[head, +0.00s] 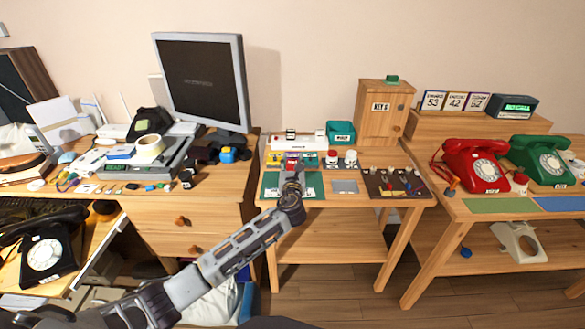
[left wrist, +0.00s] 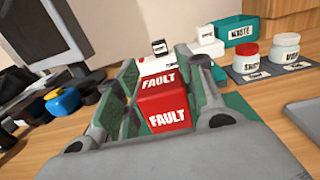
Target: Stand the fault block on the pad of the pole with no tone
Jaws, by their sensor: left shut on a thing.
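The fault block (left wrist: 168,98) is a red block with white FAULT lettering on its top and near face, seen in the left wrist view. My left gripper (left wrist: 165,95) is shut on it, one finger on each side. In the head view my left gripper (head: 291,176) is over the green mat (head: 271,191) on the middle table, and mostly hides the block. I cannot tell whether the block touches the mat. A dark board (head: 396,184) with several small coloured pegs lies at that table's right. I cannot tell which pole has no tone. My right gripper is not in view.
Behind the gripper are a white rack (head: 298,143), a teal WASTE bin (head: 341,131) and two jars (head: 341,158). A grey plate (head: 345,187) lies right of the mat. A wooden KEY cabinet (head: 383,112) stands behind. Red (head: 476,163) and green (head: 541,157) phones stand on the right table.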

